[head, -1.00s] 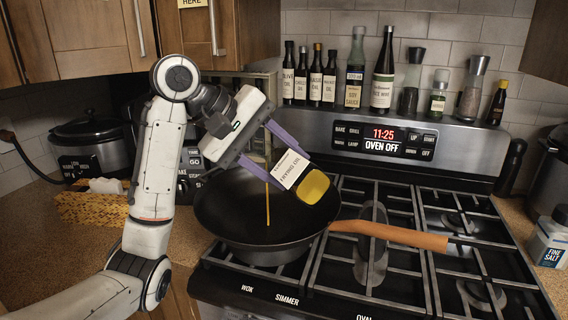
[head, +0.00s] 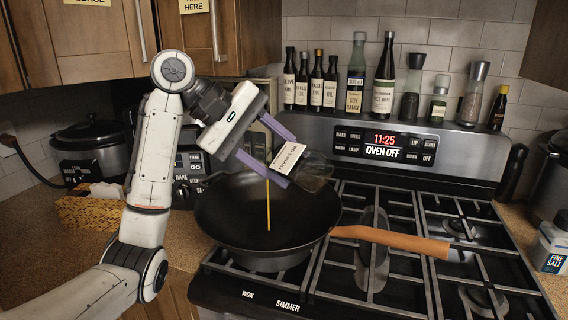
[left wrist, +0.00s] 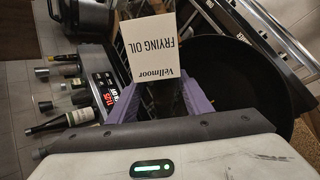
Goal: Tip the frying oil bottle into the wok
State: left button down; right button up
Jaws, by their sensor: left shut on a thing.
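The frying oil bottle, with its white label (head: 288,158), is tilted above the wok, its mouth end down to the left and its clear base (head: 316,172) up to the right. I see no yellow oil in the base. A thin yellow stream (head: 268,205) falls from the mouth end into the black wok (head: 225,212). My left gripper (head: 287,162) is shut on the bottle with its purple fingers. In the left wrist view the "Frying Oil" label (left wrist: 152,48) shows between the fingers, with the wok (left wrist: 250,75) behind. My right gripper is out of view.
The wok sits on the stove's left burner, its wooden handle (head: 390,240) pointing right over the grates. Several bottles and shakers, including a soy sauce bottle (head: 355,75), line the stove's back ledge. A salt container (head: 550,243) stands right of the stove, a woven tissue box (head: 90,207) at left.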

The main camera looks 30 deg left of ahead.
pick_arm(q)
jog(key=shift+r, duration=0.1)
jog(key=shift+w+a+r+h, duration=0.1)
jog(key=shift+a+r+h, duration=0.1)
jog(key=shift+r+h, duration=0.15)
jog(key=shift+n, duration=0.3)
